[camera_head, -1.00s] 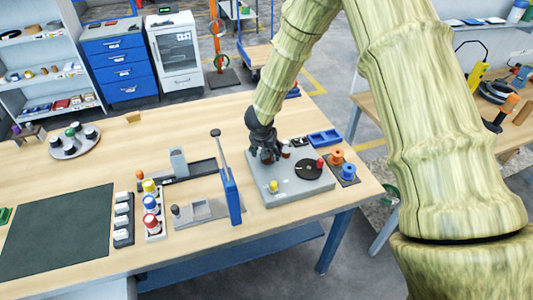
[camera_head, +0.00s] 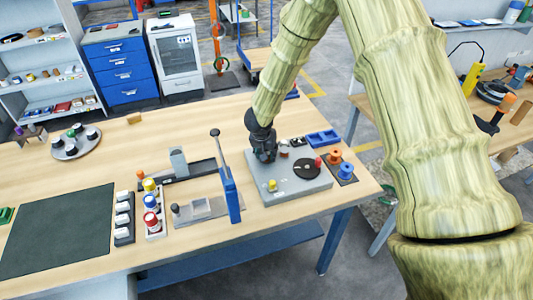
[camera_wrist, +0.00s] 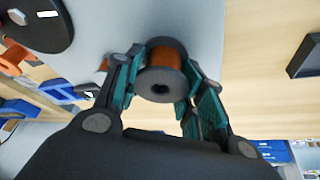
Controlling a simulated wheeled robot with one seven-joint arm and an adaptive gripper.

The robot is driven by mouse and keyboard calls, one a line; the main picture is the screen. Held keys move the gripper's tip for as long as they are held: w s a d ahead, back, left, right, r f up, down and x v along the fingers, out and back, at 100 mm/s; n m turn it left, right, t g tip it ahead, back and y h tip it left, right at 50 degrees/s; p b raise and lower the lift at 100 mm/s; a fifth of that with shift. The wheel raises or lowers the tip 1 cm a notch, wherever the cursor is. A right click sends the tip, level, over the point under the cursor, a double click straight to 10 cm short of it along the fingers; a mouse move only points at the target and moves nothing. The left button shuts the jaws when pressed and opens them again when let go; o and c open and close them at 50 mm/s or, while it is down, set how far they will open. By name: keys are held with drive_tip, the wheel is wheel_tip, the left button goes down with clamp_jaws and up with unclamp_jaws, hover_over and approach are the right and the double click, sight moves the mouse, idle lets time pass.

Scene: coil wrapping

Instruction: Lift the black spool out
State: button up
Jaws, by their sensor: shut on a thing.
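My gripper (camera_head: 264,157) is over the left part of the grey plate (camera_head: 305,194) on the wooden table. In the wrist view, its teal-lined fingers (camera_wrist: 160,92) are on both sides of a spool (camera_wrist: 161,84) with dark flanges and copper-orange windings, and they are shut on it. In the head view the gripper hides the spool. I cannot tell whether the spool touches the plate.
A black disc (camera_head: 307,169), a yellow knob (camera_head: 272,185) and a red knob (camera_head: 318,161) are on the plate. Orange (camera_head: 335,156) and blue (camera_head: 346,171) spools stand to its right. A tall blue post (camera_head: 231,195) stands to its left.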

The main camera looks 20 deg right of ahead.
wheel_tip(320, 180, up, 10)
drive_tip(key=b, duration=0.1)
idle(0.4)
drive_tip(key=shift+s, duration=0.1)
